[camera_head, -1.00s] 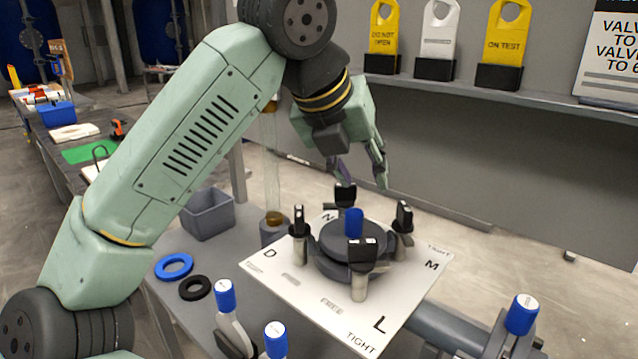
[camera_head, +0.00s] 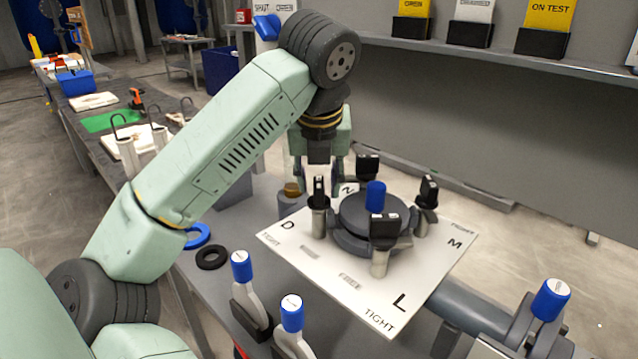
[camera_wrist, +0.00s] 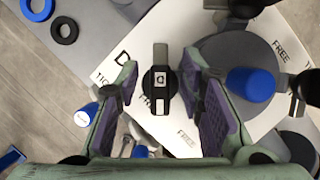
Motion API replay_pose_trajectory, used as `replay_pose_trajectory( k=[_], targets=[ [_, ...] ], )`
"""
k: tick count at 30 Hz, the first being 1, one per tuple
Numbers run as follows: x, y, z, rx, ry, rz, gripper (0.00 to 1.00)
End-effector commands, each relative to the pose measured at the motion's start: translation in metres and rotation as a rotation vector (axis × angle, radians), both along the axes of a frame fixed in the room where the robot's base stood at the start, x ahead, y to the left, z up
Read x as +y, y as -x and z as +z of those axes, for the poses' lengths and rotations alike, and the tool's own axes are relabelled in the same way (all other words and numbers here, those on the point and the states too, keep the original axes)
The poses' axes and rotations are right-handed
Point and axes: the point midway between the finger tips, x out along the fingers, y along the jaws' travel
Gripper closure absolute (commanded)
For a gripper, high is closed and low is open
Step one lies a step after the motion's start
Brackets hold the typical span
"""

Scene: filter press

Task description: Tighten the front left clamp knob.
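The clamp plate (camera_head: 290,252) carries a round dark press body (camera_head: 345,240) with a blue-topped post (camera_head: 375,196) and black clamp knobs around it. The knob by the letter D (camera_head: 319,193) is at the left, and the knob by L (camera_head: 384,228) is nearest. In the wrist view, the D knob (camera_wrist: 160,92) lies between the purple-padded fingers of my open gripper (camera_wrist: 160,78), with a gap on each side. In the head view, my gripper (camera_head: 318,182) points down at the D knob. How far the fingers reach down around it is unclear.
Knobs by N (camera_head: 367,167) and M (camera_head: 428,190) stand at the back and right. Blue-handled levers (camera_head: 242,268) (camera_head: 291,314) (camera_head: 550,300) rise in front and at right. A black ring (camera_head: 212,257) lies on the bench left of the plate. Beyond is a shelf with tags.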

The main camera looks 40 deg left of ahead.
Motion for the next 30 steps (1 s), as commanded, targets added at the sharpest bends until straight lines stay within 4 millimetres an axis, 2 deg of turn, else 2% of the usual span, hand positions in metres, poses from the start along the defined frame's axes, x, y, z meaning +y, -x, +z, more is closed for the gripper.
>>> replay_pose_trajectory(
  k=[10, 25, 30],
  targets=[
    [0.0009, -0.0014, -0.0038, 0.0, 0.0, -0.001, 0.65],
    [0.002, -0.0003, -0.0041, 0.002, 0.0, 0.002, 0.98],
    [0.0025, 0.0003, -0.0046, 0.004, 0.0, 0.003, 1.0]
  ],
)
